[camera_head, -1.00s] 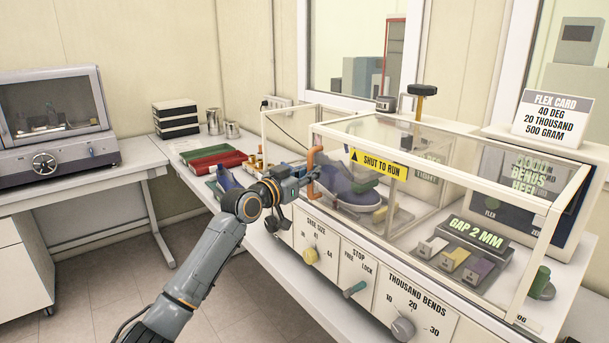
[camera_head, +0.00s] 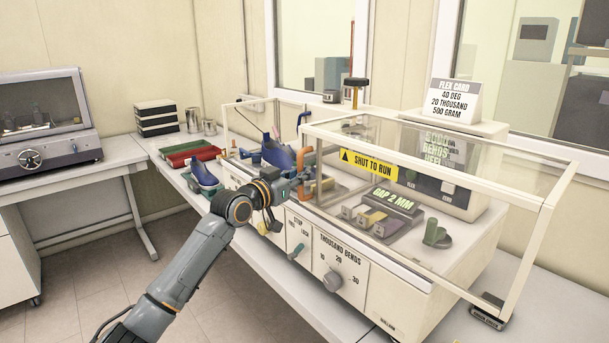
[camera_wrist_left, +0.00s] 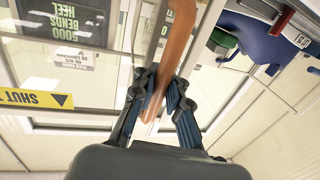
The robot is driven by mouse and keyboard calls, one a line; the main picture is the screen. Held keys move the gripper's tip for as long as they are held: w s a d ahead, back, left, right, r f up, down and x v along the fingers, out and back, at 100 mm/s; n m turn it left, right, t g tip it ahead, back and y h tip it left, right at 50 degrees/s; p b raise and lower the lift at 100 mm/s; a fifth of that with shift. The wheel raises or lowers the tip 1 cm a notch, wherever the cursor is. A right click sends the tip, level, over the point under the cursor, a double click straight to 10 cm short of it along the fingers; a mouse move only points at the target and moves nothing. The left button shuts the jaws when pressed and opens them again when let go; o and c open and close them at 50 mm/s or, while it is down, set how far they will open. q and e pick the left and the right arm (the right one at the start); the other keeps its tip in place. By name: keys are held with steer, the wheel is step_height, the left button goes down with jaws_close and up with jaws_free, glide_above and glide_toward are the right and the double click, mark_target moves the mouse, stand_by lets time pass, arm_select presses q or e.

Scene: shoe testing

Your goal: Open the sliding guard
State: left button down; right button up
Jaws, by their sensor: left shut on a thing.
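The sliding guard (camera_head: 450,177) is a clear box with a cream frame and a yellow "SHUT TO RUN" label (camera_head: 368,165). It stands over the right part of the bench machine, and its right end reaches past the machine. Its copper-orange handle (camera_head: 303,157) is at its left front corner. My left gripper (camera_head: 293,184) is shut on this handle; the wrist view shows both fingers (camera_wrist_left: 158,95) closed around the orange bar (camera_wrist_left: 178,42). The blue shoe (camera_head: 277,153) on the machine is to the left of the guard, uncovered. My right gripper is not in view.
The machine front has a grey "THOUSAND BENDS" knob (camera_head: 332,281) and a stop lever (camera_head: 297,252). A "GAP 2 MM" block (camera_head: 394,200) and the screen unit are behind the guard's panes. Another blue shoe (camera_head: 203,173) and red and green trays (camera_head: 193,150) lie left.

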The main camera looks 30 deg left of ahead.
arm_select(q)
steer(key=shift+a+f, duration=0.15)
steer(key=shift+f, duration=0.1)
steer(key=c, duration=1.6)
jaws_free()
steer(key=shift+o, duration=1.3)
steer(key=shift+s+a+r, duration=0.1)
steer(key=shift+s+a, duration=0.1)
steer(key=shift+a, duration=0.05)
steer(key=shift+s+r, duration=0.1)
steer(key=s+a, duration=0.2)
steer(key=s, duration=0.9)
steer(key=shift+s+a, duration=0.3)
steer(key=shift+s, duration=0.1)
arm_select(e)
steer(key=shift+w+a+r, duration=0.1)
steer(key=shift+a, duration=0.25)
